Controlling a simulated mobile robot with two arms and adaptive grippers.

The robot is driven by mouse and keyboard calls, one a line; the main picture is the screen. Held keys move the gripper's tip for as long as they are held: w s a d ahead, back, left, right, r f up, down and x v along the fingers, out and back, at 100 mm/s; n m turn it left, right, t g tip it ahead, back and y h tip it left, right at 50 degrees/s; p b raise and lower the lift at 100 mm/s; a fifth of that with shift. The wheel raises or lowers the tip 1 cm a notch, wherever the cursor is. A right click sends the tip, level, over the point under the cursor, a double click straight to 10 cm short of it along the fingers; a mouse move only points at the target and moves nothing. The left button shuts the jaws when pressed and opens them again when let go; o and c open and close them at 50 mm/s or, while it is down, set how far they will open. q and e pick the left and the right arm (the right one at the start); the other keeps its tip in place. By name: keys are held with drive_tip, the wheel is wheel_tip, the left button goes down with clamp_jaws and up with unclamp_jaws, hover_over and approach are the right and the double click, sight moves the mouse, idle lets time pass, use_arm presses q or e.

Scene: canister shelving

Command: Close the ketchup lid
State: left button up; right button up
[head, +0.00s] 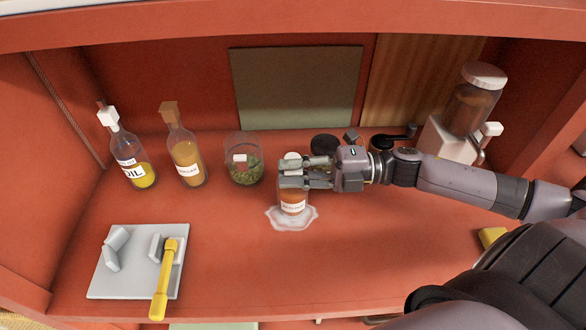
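A bottle with red-brown contents and a white label, likely the ketchup (293,208), stands upright near the middle of the shelf surface. A pale piece at its top (292,157) shows just above my fingers; whether this lid is open or shut is unclear. My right gripper (293,173) reaches in from the right, with its fingers at the upper part of the bottle and covering it. I cannot tell whether they grip it or only lie across it. My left gripper is not in view.
A clear, wavy-edged saucer (292,224) lies under the bottle. An oil bottle (133,160), an amber bottle (184,152) and a jar of green bits (243,162) stand left. A grey board (110,285) with a yellow-handled tool (165,280) lies front left. A dispenser (470,100) stands back right.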

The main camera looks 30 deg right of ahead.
drive_tip(key=shift+o, duration=0.6)
drive_tip(key=v, duration=1.2)
idle(0.4)
